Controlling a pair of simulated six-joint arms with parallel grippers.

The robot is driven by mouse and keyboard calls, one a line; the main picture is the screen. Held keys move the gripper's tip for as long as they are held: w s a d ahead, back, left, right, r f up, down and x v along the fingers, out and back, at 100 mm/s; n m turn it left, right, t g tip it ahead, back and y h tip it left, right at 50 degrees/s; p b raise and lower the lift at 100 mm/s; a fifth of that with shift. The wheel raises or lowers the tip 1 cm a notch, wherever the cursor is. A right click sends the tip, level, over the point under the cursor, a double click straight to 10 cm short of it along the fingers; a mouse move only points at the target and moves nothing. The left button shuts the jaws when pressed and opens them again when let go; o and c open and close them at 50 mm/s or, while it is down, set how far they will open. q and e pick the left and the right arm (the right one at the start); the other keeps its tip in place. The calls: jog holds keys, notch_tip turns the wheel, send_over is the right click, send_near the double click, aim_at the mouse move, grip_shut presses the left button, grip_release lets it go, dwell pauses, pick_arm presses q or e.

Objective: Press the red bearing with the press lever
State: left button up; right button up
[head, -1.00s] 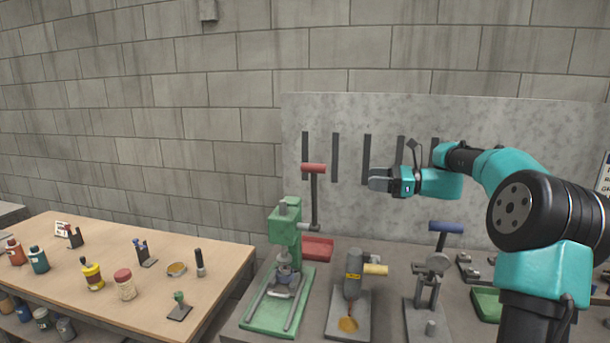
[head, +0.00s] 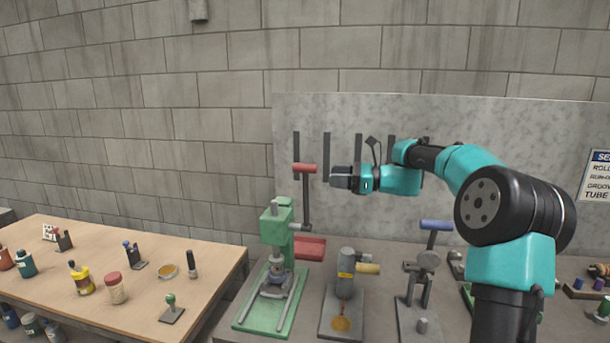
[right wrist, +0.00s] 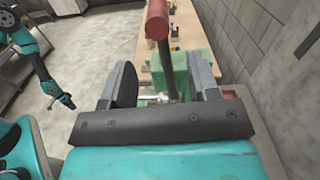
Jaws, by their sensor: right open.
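The green press (head: 277,226) stands on the bench. Its dark upright lever (head: 306,205) ends in a red cylindrical handle (head: 305,168). My right gripper (head: 333,177) is open and empty, just right of the handle in the head view. In the right wrist view the red handle (right wrist: 157,20) and lever rod show between the spread fingers of the right gripper (right wrist: 160,62), not clamped. A grey part (head: 277,274) sits under the press ram; I cannot make out a red bearing. My left gripper (right wrist: 66,100) appears small at the left of the right wrist view, its jaws unclear.
A red tray (head: 310,249) lies behind the press. A grey tool with a yellow handle (head: 346,272) and a blue-handled press (head: 428,262) stand to the right. A wooden table (head: 130,305) with bottles and small tools is at left.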

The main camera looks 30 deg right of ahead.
aim_at(305, 173)
jog(key=x, duration=0.9)
jog(key=shift+w+a, duration=0.1)
jog(key=shift+a, duration=0.05)
jog(key=shift+c, duration=0.5)
grip_shut()
